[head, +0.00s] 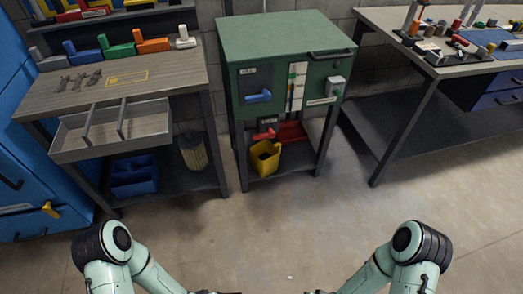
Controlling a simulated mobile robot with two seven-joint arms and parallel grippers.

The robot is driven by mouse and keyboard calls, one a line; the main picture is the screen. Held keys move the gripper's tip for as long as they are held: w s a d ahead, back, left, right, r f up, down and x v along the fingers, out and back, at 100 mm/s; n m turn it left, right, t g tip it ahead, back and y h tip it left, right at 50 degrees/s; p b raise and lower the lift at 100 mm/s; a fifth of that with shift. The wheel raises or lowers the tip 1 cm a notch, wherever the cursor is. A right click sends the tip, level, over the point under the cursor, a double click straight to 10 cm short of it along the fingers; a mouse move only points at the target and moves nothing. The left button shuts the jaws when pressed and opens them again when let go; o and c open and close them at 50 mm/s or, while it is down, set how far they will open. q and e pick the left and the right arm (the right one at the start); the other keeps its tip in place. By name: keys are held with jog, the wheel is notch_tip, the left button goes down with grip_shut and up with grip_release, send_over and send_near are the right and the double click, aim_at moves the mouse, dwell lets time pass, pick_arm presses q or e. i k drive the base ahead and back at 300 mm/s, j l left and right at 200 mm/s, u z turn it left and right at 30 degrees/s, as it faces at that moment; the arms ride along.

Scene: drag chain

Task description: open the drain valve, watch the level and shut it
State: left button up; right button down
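A green cabinet (285,37) on dark legs stands at the back middle. Its front has a tall level gauge (297,86) with a white scale, and a blue lever (257,96) on a dark panel to its left. Below hangs a small red-handled valve (264,135), likely the drain valve; whether it is open is too small to tell. A yellow bucket (265,160) stands under it. Only dark bits of my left gripper (215,292) and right gripper (320,292) show at the bottom edge, well apart from the cabinet. Their fingers are cut off.
A left workbench (150,80) has an open drawer (110,130) sticking out, with a blue bin (133,178) below. A right bench (445,65) carries many small parts. A blue locker (25,150) stands far left. The concrete floor (270,225) before the cabinet is clear.

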aim_at(270, 134)
jog(key=i+u, duration=0.4)
jog(key=i, duration=0.75)
